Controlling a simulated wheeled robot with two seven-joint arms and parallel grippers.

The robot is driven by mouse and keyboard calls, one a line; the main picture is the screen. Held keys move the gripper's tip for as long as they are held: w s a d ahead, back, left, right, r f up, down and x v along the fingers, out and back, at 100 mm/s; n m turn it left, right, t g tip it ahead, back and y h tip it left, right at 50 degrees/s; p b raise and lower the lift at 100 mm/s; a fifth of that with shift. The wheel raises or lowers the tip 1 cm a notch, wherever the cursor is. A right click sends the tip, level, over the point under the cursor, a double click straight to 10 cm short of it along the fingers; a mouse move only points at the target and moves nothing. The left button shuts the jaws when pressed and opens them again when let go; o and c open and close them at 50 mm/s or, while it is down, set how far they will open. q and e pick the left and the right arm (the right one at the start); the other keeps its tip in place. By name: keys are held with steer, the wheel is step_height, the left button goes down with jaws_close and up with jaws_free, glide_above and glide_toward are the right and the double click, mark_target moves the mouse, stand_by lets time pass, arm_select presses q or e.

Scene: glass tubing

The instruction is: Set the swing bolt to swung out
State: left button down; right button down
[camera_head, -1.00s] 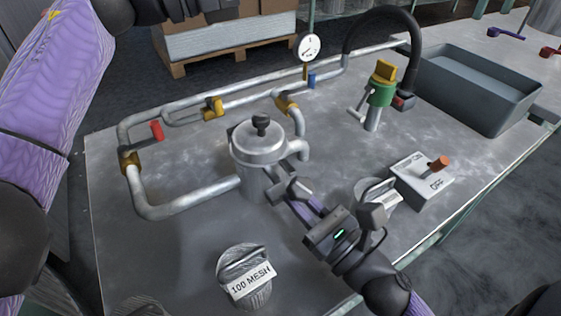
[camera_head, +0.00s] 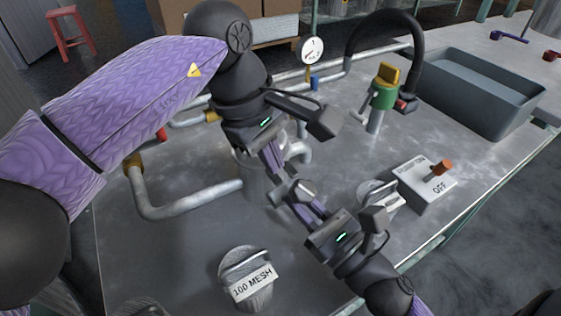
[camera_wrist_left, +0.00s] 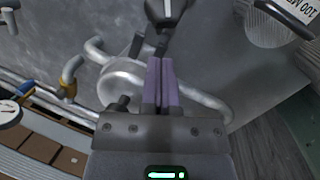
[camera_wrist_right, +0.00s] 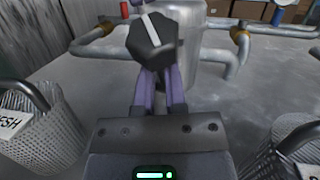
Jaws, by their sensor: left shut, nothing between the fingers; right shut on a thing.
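The round metal vessel (camera_head: 256,182) stands in the middle of the bench, mostly hidden behind my left arm in the head view. Its lid (camera_wrist_left: 120,82) shows below my left gripper in the left wrist view. My right gripper (camera_wrist_right: 158,76) is shut on a dark hexagonal knob (camera_wrist_right: 150,38) with a pale stripe, which appears to be the swing bolt's nut, at the vessel's near side. The bolt's shank is hidden. My left gripper (camera_wrist_left: 162,62) is shut and empty, pointing down over the vessel, close to the knob. I cannot tell whether it touches anything.
A mesh basket (camera_head: 256,303) labelled 100 MESH stands at the front. Another basket (camera_head: 368,186) and a switch box (camera_head: 418,190) reading OFF are right of my right gripper. Pipes (camera_head: 190,204) run left and behind. A grey tub (camera_head: 437,88) stands at the back right.

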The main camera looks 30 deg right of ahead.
steer(key=shift+r, duration=0.15)
arm_select(q)
steer(key=shift+s+d+f, duration=0.45)
steer(key=shift+s+f, duration=0.1)
steer(key=shift+s, duration=0.25)
